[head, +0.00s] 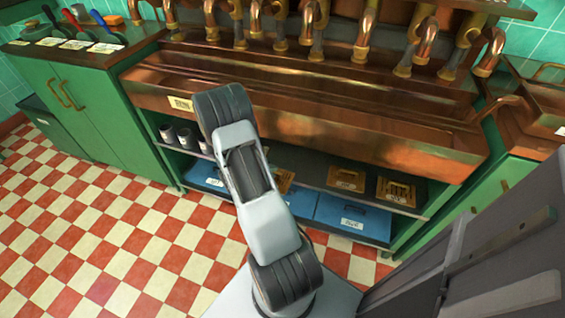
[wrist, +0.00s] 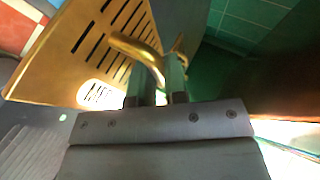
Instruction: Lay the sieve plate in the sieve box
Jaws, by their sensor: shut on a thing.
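In the wrist view my gripper (wrist: 163,82) is shut on the curved brass handle of a slotted, golden-brown sieve plate (wrist: 62,58). The plate has dark slots and an oval white label, and it appears tilted in this view. In the head view my arm hides the gripper, and I cannot pick out the held plate there. Similar square slotted plates lie on the shelf under the copper trough, one in the middle (head: 346,179) and one at the right (head: 396,191). I cannot tell which container is the sieve box.
A long copper trough (head: 330,128) runs under several copper pipes. Blue labelled boxes (head: 352,219) sit on the low shelf, with dark cups (head: 186,138) above at left. A green cabinet (head: 95,105) stands left. The checkered floor (head: 110,230) at front left is clear.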

